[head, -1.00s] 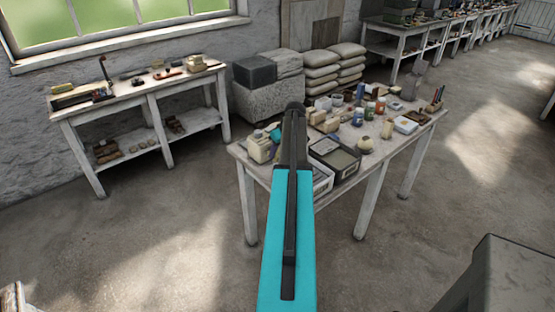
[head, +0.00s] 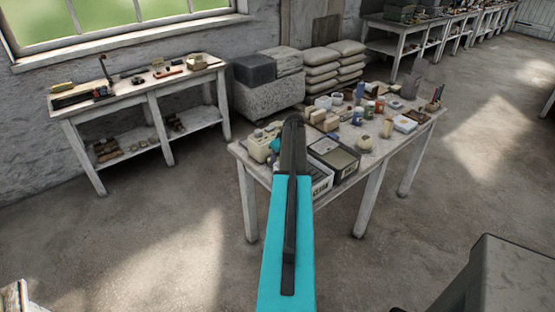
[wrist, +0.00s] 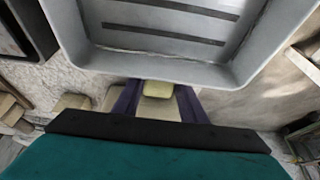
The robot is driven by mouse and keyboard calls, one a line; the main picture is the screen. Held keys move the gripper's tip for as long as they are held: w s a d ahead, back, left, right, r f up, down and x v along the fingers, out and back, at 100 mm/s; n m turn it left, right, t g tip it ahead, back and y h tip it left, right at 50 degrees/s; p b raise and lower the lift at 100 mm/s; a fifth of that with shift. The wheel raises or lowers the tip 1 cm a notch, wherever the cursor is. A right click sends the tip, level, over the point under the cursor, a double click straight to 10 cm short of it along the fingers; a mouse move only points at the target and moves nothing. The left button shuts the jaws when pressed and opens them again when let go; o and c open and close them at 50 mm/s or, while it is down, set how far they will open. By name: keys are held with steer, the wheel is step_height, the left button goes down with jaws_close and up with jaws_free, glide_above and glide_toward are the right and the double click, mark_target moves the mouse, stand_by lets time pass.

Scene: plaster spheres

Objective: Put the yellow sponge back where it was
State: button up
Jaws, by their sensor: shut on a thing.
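In the wrist view, my gripper (wrist: 158,102) has its two dark purple fingers on either side of a yellow block, which looks like the yellow sponge (wrist: 158,88). The fingers are shut on it; a paler surface shows just below it, and I cannot tell whether it is part of the sponge. A grey tray (wrist: 238,72) with dark slots fills the top of the wrist view, just beyond the fingertips. In the head view, my arm hides the gripper and the sponge, with its end over the left part of the near table (head: 375,160).
A white bench (head: 140,88) stands at left under the window. Sacks (head: 322,71) are stacked behind. The floor between the tables is clear.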

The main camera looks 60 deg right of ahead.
steer(key=shift+f, duration=0.2)
steer(key=o, duration=0.9)
steer(key=shift+o, duration=0.2)
steer(key=shift+r, duration=0.25)
steer(key=b+v, duration=0.3)
steer(key=v, duration=0.8)
steer(key=shift+r, duration=0.4)
steer(key=shift+s, duration=0.15)
